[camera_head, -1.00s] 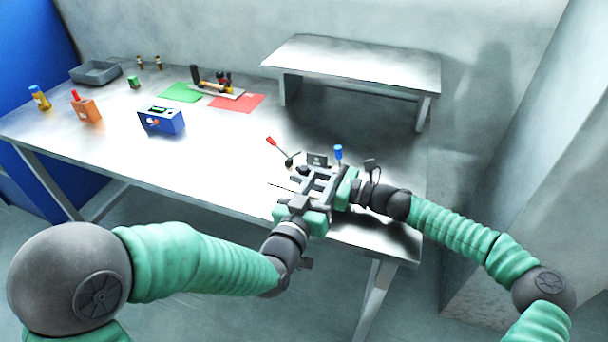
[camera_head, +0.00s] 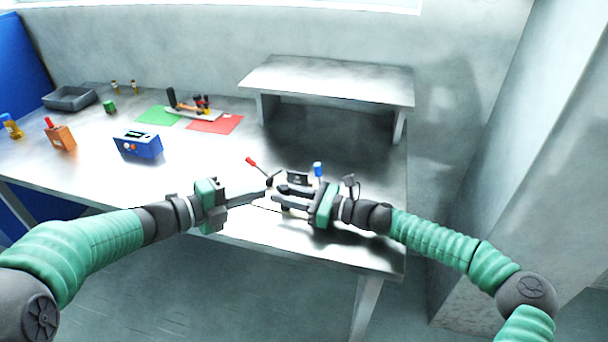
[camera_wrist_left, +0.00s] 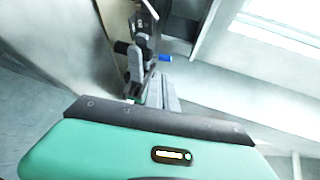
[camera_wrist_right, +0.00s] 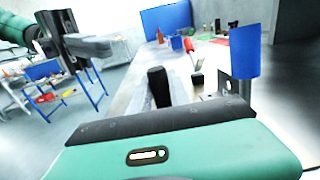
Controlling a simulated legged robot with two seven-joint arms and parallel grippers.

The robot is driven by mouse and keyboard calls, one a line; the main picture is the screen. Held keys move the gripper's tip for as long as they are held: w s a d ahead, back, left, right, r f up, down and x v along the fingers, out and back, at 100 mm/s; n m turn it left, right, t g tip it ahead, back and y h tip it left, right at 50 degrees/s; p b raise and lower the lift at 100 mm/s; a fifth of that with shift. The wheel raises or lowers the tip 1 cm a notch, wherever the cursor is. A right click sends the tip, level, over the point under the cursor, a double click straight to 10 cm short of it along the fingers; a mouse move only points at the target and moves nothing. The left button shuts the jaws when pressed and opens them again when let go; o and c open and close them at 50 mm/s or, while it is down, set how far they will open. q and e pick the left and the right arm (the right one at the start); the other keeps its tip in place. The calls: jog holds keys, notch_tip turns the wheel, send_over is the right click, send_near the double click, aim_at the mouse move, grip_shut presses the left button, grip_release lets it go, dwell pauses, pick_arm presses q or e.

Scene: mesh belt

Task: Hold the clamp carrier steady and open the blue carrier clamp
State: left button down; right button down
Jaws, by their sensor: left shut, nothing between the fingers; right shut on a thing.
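The clamp carrier (camera_head: 297,179) is a small dark fixture near the table's front right, partly hidden by my grippers. Its blue clamp handle (camera_head: 318,168) stands upright; it also shows in the right wrist view (camera_wrist_right: 245,60) and, small, in the left wrist view (camera_wrist_left: 165,57). A red-tipped lever (camera_head: 251,161) leans to the left, and shows in the right wrist view (camera_wrist_right: 190,46). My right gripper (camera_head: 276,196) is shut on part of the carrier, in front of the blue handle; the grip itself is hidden. My left gripper (camera_head: 268,188) is shut and empty, left of the carrier.
A raised grey shelf (camera_head: 330,82) stands behind the carrier. A blue box (camera_head: 138,145), an orange block (camera_head: 60,137), a grey tray (camera_head: 69,98) and green (camera_head: 158,115) and red (camera_head: 215,125) mats lie farther left. The table middle is clear.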

dwell(0.3)
pick_arm(q)
send_near(321, 176)
jog(key=w+d, duration=0.3)
jog(key=shift+w+d+f, duration=0.15)
jog(key=shift+w+d, duration=0.05)
jog(key=shift+w, duration=0.1)
jog(key=shift+w+d, duration=0.25)
jog(key=d+m+y, duration=0.1)
jog(key=s+d+r+m+y, duration=0.1)
jog(key=d, duration=0.1)
jog(key=shift+s+m+y, duration=0.15)
jog(key=shift+m+y, duration=0.25)
jog(key=shift+s+d+m+y, duration=0.2)
jog(key=shift+d+m+y, duration=0.2)
jog(key=shift+d+y, duration=0.1)
jog(key=shift+d, duration=0.15)
jog(key=shift+f, duration=0.1)
